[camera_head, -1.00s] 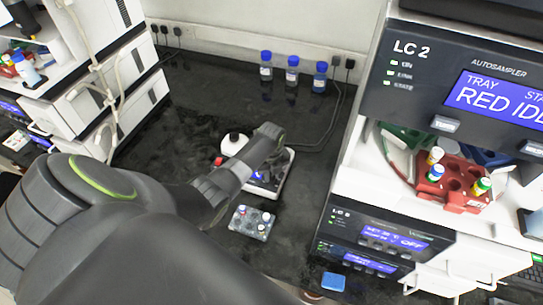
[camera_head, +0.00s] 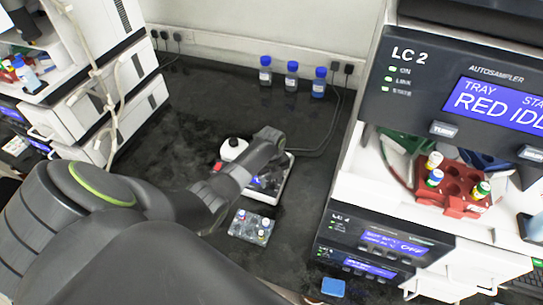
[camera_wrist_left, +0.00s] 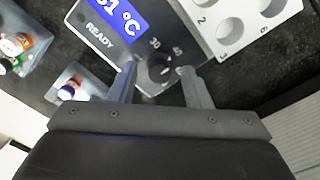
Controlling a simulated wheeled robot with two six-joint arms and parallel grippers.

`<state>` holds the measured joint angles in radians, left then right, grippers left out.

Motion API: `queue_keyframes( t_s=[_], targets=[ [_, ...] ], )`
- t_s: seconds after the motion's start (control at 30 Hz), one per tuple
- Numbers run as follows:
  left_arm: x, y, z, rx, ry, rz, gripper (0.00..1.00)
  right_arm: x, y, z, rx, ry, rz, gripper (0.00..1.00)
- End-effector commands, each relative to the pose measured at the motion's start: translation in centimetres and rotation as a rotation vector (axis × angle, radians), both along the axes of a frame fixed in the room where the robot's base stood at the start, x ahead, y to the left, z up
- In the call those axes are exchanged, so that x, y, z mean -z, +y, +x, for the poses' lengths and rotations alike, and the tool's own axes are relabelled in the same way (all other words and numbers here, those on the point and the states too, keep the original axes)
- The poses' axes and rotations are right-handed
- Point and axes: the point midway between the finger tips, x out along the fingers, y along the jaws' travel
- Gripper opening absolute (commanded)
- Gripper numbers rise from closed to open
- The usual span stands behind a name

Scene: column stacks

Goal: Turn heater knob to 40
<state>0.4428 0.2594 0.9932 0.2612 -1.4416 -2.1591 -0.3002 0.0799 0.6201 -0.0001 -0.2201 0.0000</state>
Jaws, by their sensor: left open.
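The heater (camera_head: 285,180) is a small white device with a dark panel on the bench, partly hidden by my left arm in the head view. In the left wrist view its grey panel (camera_wrist_left: 103,57) shows a blue display (camera_wrist_left: 118,14), cut off by the edge, with "1 °C" legible and "READY" below it. The heater knob (camera_wrist_left: 158,68) is dark and round, with scale marks beside it, one reading 30. My left gripper (camera_wrist_left: 157,74) is open, its fingers on either side of the knob. I cannot tell whether they touch it. My right gripper is out of view.
A white block with numbered holes (camera_wrist_left: 232,25) adjoins the panel. A clear vial tray (camera_head: 252,226) sits in front of the heater, and a white bottle (camera_head: 232,149) stands behind. Blue-capped bottles (camera_head: 292,74) line the wall. The LC 2 autosampler (camera_head: 455,85) stands right.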

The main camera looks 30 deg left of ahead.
Motion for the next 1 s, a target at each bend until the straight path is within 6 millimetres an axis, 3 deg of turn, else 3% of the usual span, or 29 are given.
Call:
queue_keyframes(
  t_s=[0.27,0.8,1.0],
  targets=[
    [-3.5,0.0,0.1,0.001,-0.006,0.001,0.44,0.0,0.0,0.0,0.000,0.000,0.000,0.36],
    [-14.2,0.0,0.1,0.002,-0.006,0.002,0.44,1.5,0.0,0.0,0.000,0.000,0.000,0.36],
    [-16.6,0.0,0.1,0.001,-0.003,0.001,0.44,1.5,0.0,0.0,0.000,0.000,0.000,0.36]
  ],
)
